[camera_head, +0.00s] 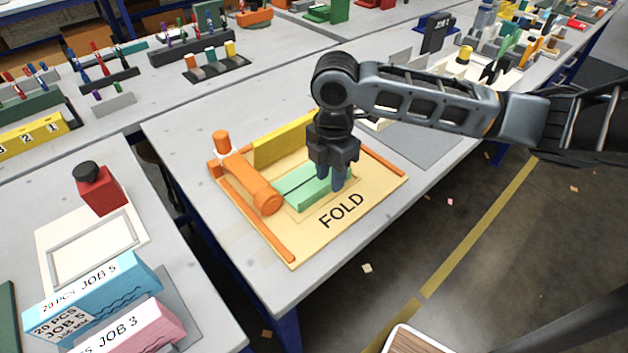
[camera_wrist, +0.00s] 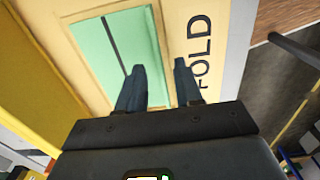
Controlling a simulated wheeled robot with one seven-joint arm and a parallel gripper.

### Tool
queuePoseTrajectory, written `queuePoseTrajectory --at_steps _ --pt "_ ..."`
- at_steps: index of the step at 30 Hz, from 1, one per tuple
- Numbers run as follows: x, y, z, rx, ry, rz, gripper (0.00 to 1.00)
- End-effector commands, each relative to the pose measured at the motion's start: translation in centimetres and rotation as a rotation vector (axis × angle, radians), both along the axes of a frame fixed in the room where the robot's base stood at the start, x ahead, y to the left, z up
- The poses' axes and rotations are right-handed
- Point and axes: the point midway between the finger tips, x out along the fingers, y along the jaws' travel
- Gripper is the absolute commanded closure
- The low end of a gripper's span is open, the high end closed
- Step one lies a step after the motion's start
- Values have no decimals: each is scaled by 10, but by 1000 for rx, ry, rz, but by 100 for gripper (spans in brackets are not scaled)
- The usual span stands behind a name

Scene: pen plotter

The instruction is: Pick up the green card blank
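The green card blank (camera_head: 298,190) lies on the tan FOLD board (camera_head: 290,240), with a dark line running across it. It also shows in the wrist view (camera_wrist: 97,60), flat, with a narrow strip beyond the dark line. My gripper (camera_head: 331,187) points down at the card's right end. In the wrist view my gripper (camera_wrist: 159,68) has its two dark fingers apart, with the card's right edge between them. Nothing is seen held. I cannot tell whether the fingertips touch the card or board.
An orange roller arm (camera_head: 247,178) stands close left of the card. A yellow upright plate (camera_head: 284,140) stands behind it. Orange rails edge the board. Blue and pink job boxes (camera_head: 95,295) sit on the table at lower left. The grey tabletop around the board is mostly clear.

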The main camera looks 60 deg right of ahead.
Motion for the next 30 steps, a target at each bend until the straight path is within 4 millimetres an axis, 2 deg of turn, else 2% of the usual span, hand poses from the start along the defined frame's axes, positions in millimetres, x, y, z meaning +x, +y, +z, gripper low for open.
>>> queuePoseTrajectory --at_steps 4,11,22,30 --pt "0 0 -13 0 0 -1 65" --pt "0 0 -15 0 -1 -1 65" --pt "0 0 -14 0 -1 -1 98" --pt "0 0 -14 0 -1 0 100"
